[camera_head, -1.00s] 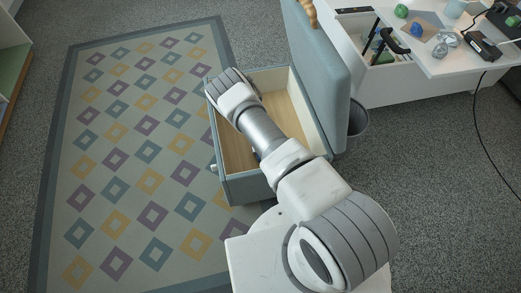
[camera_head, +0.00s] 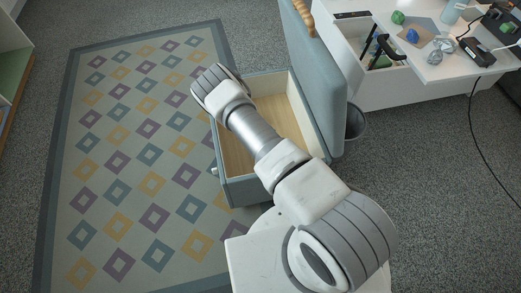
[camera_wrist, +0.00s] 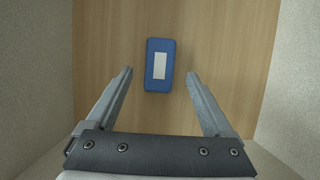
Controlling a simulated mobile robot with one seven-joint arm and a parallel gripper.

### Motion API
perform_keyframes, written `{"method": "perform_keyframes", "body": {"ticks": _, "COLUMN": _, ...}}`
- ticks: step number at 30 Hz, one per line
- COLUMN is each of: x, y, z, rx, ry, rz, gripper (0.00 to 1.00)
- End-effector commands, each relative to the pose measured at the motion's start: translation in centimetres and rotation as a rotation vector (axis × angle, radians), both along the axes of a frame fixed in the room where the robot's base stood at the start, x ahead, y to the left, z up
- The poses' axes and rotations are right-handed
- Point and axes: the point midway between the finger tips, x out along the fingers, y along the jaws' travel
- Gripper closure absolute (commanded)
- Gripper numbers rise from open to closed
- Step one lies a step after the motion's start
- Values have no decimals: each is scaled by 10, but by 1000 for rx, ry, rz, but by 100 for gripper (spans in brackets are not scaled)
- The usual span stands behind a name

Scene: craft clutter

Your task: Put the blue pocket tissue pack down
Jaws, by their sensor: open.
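The blue pocket tissue pack (camera_wrist: 150,80) lies flat on the wooden floor of an open box, with a white label on its upper face. My gripper (camera_wrist: 160,78) is open above it in the wrist view, one finger on each side, and nothing is between the fingers. The pack looks apart from both fingers and lower than them. In the head view my arm reaches over the grey chest (camera_head: 283,186) with the lid raised. The gripper and the pack are hidden there behind my arm.
The raised lid (camera_head: 322,90) stands to the right of the chest. A dark bin (camera_head: 356,123) is behind it. A white desk (camera_head: 440,68) with an open drawer and clutter is at the upper right. A patterned rug (camera_head: 130,150) covers the floor at left.

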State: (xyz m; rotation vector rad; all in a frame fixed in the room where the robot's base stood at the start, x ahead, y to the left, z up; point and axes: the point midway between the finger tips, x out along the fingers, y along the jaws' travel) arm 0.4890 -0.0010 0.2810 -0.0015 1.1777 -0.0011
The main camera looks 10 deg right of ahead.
Motion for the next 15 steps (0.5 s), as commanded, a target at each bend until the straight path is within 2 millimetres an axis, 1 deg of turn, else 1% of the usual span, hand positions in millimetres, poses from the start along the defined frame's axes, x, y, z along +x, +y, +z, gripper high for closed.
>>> {"method": "perform_keyframes", "body": {"ticks": 1, "x": -5, "y": 1, "z": 17, "rx": 0, "ry": 0, "rz": 1, "gripper": 14}}
{"method": "perform_keyframes", "body": {"ticks": 3, "x": -10, "y": 1, "z": 29, "rx": 0, "ry": 1, "rz": 0, "gripper": 14}}
{"method": "perform_keyframes", "body": {"ticks": 7, "x": -18, "y": 0, "z": 47, "rx": 0, "ry": 0, "rz": 0, "gripper": 14}}
{"method": "perform_keyframes", "body": {"ticks": 11, "x": -23, "y": 0, "z": 56, "rx": 1, "ry": 0, "rz": -2, "gripper": 14}}
{"method": "perform_keyframes", "body": {"ticks": 14, "x": -18, "y": 2, "z": 66, "rx": 11, "ry": -9, "rz": -34, "gripper": 14}}
{"method": "perform_keyframes", "body": {"ticks": 15, "x": -13, "y": 2, "z": 73, "rx": 19, "ry": -15, "rz": -64, "gripper": 14}}
